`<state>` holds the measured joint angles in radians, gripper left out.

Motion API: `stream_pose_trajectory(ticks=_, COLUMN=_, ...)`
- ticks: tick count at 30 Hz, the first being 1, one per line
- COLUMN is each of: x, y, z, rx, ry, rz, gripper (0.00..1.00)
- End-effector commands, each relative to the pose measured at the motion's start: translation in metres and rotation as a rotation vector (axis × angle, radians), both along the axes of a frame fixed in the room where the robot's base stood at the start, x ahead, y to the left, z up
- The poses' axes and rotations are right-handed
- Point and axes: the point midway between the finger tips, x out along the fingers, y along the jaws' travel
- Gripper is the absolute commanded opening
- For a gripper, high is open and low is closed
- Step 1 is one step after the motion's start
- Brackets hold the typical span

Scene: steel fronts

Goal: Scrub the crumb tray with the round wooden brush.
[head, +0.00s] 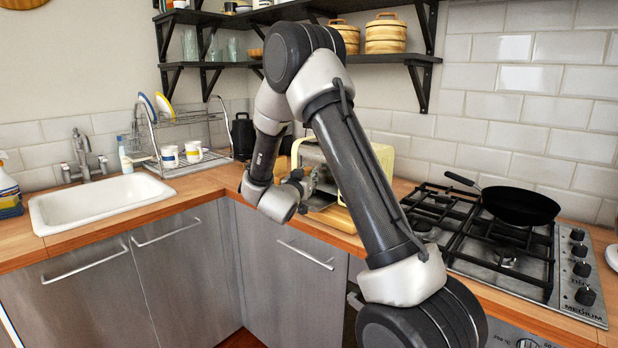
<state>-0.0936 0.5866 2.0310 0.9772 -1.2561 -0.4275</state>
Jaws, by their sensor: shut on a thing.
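My gripper (312,184) is over the corner counter, in front of the cream and steel toaster (384,158). It is small in the picture and partly covered by my own arm. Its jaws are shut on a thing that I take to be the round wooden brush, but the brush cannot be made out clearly. A flat, pale tan piece (335,217) lies on the counter just below and right of the gripper, near the front edge. It may be the crumb tray or a board under it; my arm hides part of it. I cannot tell whether the brush touches the tray.
A gas hob (500,240) with a black frying pan (519,205) stands to the right. A white sink (100,202) and a dish rack (185,140) with mugs are on the left. Dark shelves (230,65) hang above. Counter between sink and gripper is clear.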

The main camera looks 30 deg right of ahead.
Motion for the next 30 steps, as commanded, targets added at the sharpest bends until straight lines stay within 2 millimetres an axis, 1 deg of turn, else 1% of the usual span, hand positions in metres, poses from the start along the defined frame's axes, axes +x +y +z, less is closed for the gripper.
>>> stream_pose_trajectory(ticks=21, x=0.0, y=0.0, z=0.074, rx=0.001, ry=-0.004, rz=-0.001, gripper=0.0)
stream_pose_trajectory(ticks=24, x=0.0, y=0.0, z=0.079, rx=0.0, ry=-0.001, rz=0.0, gripper=0.0)
stream_pose_trajectory(ticks=30, x=0.0, y=0.0, z=0.08, rx=0.0, ry=0.0, rz=0.0, gripper=0.0)
